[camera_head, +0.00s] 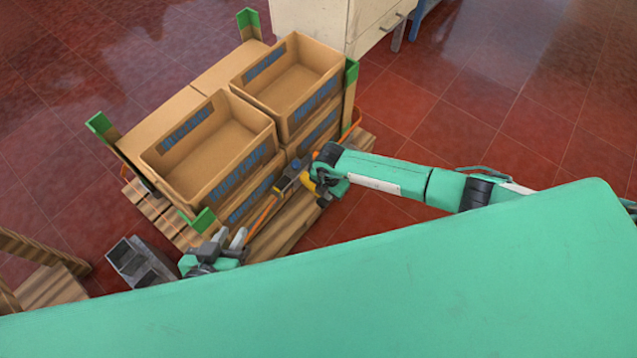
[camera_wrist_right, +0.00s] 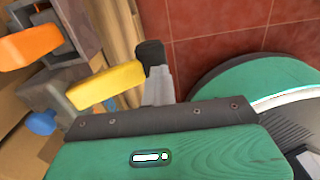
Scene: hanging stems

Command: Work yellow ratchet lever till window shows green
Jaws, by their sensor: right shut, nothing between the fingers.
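The yellow ratchet lever (camera_wrist_right: 107,86) sticks out from a dark grey ratchet body (camera_wrist_right: 58,82) in the right wrist view. In the head view the lever (camera_head: 309,183) is small, at the side of the stacked crates. My right gripper (camera_wrist_right: 155,75) is shut and empty, its dark fingertip right beside the lever's free end; I cannot tell whether they touch. In the head view my right gripper (camera_head: 322,187) partly covers the ratchet. My left gripper (camera_head: 230,239) is near the crates' lower corner, its two pale fingers apart. I cannot make out the window or its colour.
An orange part (camera_wrist_right: 30,47) and a blue knob (camera_wrist_right: 41,122) sit next to the lever. An orange strap (camera_head: 262,215) runs along the crates. Open cardboard-coloured crates (camera_head: 262,130) with green corner posts stand on a wooden pallet (camera_head: 290,232). Red tiled floor is clear at right.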

